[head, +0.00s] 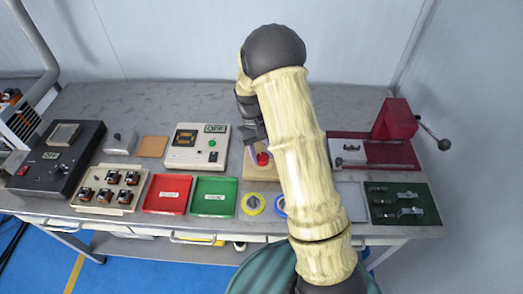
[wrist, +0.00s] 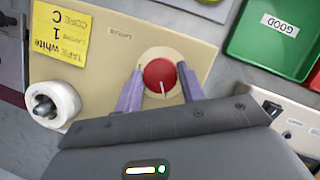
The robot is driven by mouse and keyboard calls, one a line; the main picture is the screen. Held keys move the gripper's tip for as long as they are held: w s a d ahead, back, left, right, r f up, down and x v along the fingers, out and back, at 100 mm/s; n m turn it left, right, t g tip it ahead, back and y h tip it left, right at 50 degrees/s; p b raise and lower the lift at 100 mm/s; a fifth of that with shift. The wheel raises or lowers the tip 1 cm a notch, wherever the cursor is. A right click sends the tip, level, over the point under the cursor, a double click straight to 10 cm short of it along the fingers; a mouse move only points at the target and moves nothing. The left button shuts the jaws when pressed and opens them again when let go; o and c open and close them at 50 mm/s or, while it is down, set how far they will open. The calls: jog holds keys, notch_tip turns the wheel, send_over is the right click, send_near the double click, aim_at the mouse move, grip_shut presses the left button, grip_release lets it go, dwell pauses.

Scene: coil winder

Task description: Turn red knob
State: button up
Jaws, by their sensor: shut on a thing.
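The red knob (wrist: 160,76) is round with a white pointer line and sits on a beige panel (wrist: 110,50). In the wrist view its pointer line points down toward my gripper's body. My gripper (wrist: 160,88) has its two purple fingers on either side of the knob and is shut on it. In the head view the red knob (head: 263,158) shows only in part beside my arm, and the panel (head: 258,172) is partly covered by the arm.
A yellow note (wrist: 61,38) and a white tape roll (wrist: 52,104) are left of the knob in the wrist view. A green tray (head: 214,196), a red tray (head: 167,193) and a winder unit (head: 197,146) stand left of my arm. A red press (head: 395,120) stands at right.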

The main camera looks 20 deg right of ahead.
dwell(0.4)
jog(key=o, duration=0.9)
jog(key=shift+o, duration=0.2)
jog(key=v, duration=1.7)
jog(key=shift+r, duration=0.2)
jog(key=s+d+m+t+y+p, duration=0.1)
jog(key=s+t+p, duration=0.4)
jog(key=s, duration=1.6)
jog(key=shift+s+d+r+m+t, duration=0.2)
jog(key=shift+r+m+t, duration=0.15)
jog(key=shift+m+t, duration=0.55)
